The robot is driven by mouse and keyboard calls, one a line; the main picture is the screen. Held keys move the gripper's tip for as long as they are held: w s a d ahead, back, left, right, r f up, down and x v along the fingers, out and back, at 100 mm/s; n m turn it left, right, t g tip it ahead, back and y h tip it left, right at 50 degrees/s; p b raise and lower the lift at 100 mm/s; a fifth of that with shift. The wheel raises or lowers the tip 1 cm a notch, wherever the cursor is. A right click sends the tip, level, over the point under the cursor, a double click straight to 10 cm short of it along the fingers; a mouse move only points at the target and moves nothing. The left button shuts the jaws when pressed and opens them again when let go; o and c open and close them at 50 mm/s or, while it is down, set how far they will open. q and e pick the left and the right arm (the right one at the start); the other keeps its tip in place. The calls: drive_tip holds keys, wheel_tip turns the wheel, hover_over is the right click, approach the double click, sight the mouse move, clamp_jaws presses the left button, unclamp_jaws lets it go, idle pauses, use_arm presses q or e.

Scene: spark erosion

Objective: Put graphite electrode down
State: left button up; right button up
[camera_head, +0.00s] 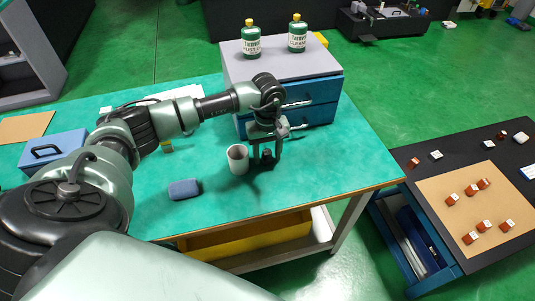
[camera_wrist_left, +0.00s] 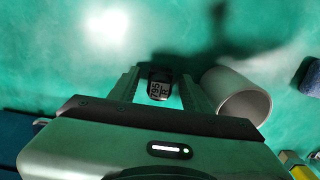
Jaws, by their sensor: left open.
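The graphite electrode (camera_head: 267,155) is a small dark block at table height, between the fingers of my left gripper (camera_head: 266,150). In the left wrist view the electrode (camera_wrist_left: 160,86) shows a light marking on its top, with a finger of my left gripper (camera_wrist_left: 160,90) on each side. The fingers are open, with gaps beside the electrode. The electrode appears to stand on the green tabletop (camera_head: 320,175). My right gripper is not in view.
A white cylindrical cup (camera_head: 238,160) stands close beside the left gripper. A blue-grey block (camera_head: 184,189) lies further left. A drawer cabinet (camera_head: 285,85) with two green bottles stands behind. The tabletop right of the gripper is clear.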

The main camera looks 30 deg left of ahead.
sight(268, 153)
use_arm(q)
wheel_tip(268, 153, up, 12)
drive_tip(key=b, duration=0.2)
drive_tip(key=shift+f, duration=0.15)
